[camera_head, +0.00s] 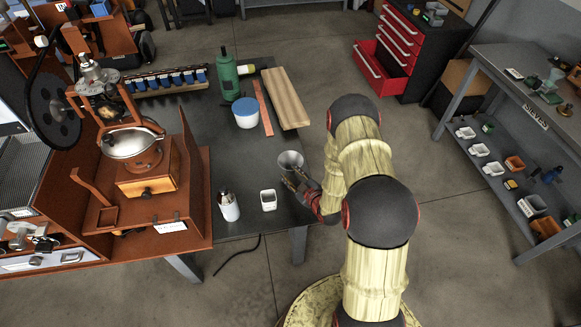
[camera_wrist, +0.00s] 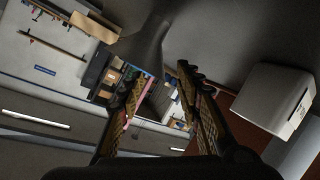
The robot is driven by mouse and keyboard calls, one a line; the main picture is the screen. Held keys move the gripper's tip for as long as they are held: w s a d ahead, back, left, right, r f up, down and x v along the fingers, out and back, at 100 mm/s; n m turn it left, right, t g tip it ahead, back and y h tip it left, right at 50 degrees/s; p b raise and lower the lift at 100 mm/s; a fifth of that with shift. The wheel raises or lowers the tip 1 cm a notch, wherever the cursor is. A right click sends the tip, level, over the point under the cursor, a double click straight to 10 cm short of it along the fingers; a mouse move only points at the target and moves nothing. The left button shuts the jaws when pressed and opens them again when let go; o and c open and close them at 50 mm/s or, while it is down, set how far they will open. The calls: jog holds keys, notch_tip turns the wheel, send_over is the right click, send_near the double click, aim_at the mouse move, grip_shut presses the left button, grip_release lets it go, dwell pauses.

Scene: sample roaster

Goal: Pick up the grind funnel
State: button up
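The grind funnel (camera_head: 290,160) is a grey metal cone with a wide round mouth facing up. It stands near the right edge of the dark table (camera_head: 250,160). My gripper (camera_head: 297,180) is low at the table's edge, on the near side of the funnel, with its fingers close to the funnel's lower part. In the wrist view, my gripper's fingers (camera_wrist: 160,95) are spread apart. A grey tapering shape (camera_wrist: 150,45), which looks like the funnel, shows at the top beyond and between them. I cannot tell whether a finger touches it.
A small white cup (camera_head: 268,201) and a white bottle (camera_head: 229,207) stand left of my gripper. Behind are a blue-and-white tub (camera_head: 245,113), a green bottle (camera_head: 228,75) and a wooden board (camera_head: 287,98).

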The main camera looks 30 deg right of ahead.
aim_at(282, 163)
jog(key=b+x, duration=0.1)
jog(key=x, duration=0.6)
jog(key=shift+d+r+b, duration=0.2)
jog(key=shift+r+b, duration=0.05)
jog(key=shift+b, duration=0.1)
jog(key=shift+c, duration=0.6)
jog(key=c, duration=0.7)
grip_shut()
